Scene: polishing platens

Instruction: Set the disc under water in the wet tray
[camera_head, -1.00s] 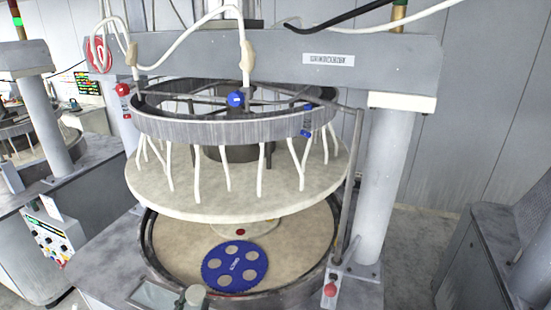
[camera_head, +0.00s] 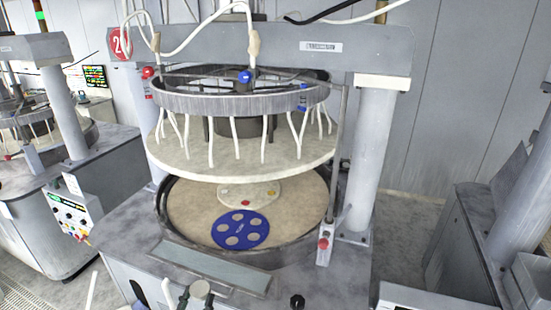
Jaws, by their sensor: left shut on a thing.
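My left gripper (camera_head: 197,298) is at the bottom edge of the view, mostly cut off, its fingers on either side of a small round grey disc (camera_head: 200,288). It is shut on this disc and holds it in front of the machine. A long shallow rectangular tray (camera_head: 205,262) with a grey-green surface lies on the machine's front ledge, just beyond the gripper. It looks like the wet tray, but I cannot make out the water clearly. My right gripper is not in view.
A blue carrier (camera_head: 240,230) with several round holes lies on the beige lower platen (camera_head: 190,205). The upper platen (camera_head: 240,155) hangs above it. A red button (camera_head: 323,243) stands at the right front corner. Other machines stand left and right.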

